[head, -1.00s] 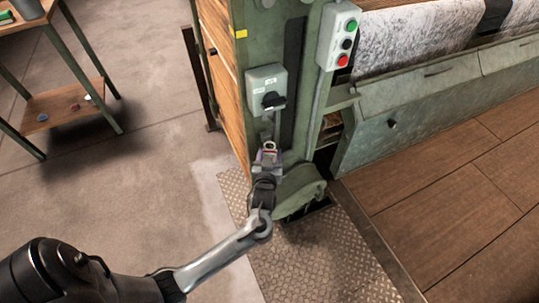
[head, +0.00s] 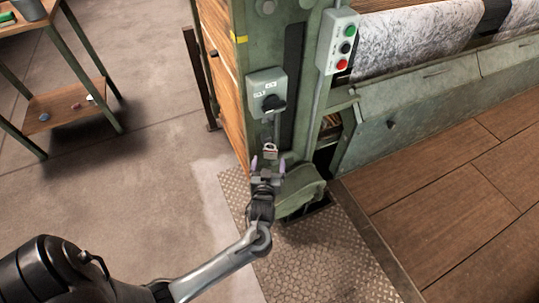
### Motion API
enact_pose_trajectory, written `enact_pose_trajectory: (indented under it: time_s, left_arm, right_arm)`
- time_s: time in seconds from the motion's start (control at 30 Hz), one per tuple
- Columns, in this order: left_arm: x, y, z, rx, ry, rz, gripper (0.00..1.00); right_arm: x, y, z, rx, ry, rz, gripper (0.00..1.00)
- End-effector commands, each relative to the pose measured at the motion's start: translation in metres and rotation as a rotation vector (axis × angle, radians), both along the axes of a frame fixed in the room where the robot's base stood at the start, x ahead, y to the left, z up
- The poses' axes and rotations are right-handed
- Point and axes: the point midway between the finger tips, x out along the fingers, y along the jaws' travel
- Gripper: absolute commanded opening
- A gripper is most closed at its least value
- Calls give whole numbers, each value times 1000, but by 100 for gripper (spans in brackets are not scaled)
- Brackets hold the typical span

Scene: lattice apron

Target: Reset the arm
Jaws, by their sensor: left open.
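My left arm comes in from the lower left. My left gripper (head: 268,164) is open, with its two purplish fingertips apart and pointing up the green machine post. A small padlock (head: 270,150) hangs just beyond the fingertips, below a grey-green switch box (head: 259,83) with a black rotary knob (head: 272,103). I see nothing between the fingers, and the padlock looks apart from them. My right gripper is not in view.
A green machine foot (head: 300,192) sits close right of the gripper. A shelf table (head: 68,104) stands at the left; the floor between is clear.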

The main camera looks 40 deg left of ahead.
Motion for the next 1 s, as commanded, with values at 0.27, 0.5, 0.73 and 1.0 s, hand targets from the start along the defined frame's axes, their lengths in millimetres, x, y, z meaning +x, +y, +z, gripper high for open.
enact_pose_trajectory:
  time_s: [0.27,0.5,0.73,1.0]
  left_arm:
    - [-37,-28,11,-2,2,0,87]
    - [-53,-40,12,0,2,1,87]
    - [-72,-37,23,11,44,1,87]
    - [-105,-27,110,-38,121,-117,87]
  right_arm:
    - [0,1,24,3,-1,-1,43]
    - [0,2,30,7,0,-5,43]
    - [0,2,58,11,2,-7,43]
    - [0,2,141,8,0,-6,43]
